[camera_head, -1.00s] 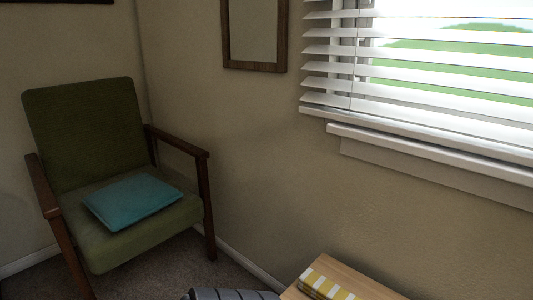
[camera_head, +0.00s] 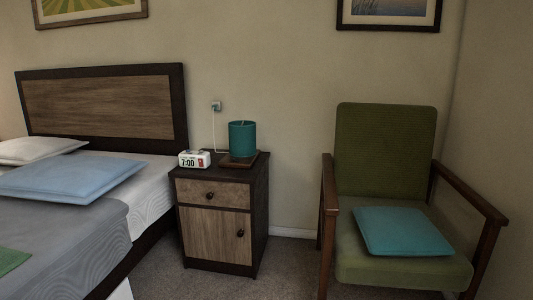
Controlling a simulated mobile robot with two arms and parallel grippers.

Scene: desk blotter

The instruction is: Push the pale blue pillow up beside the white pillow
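The pale blue pillow (camera_head: 72,178) lies flat on the bed at the left, partly over the grey blanket and the white sheet. The white pillow (camera_head: 38,149) lies behind it, closer to the headboard, at the left edge of the view. In the picture the blue pillow's back edge comes close to the white pillow; I cannot tell whether they touch. The left part of both is cut off by the frame. Neither of my grippers is in view.
The bed's headboard (camera_head: 105,108) stands against the wall. A green armchair (camera_head: 386,140) holds a teal cushion (camera_head: 402,232). Carpet (camera_head: 290,262) is clear between nightstand and chair.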

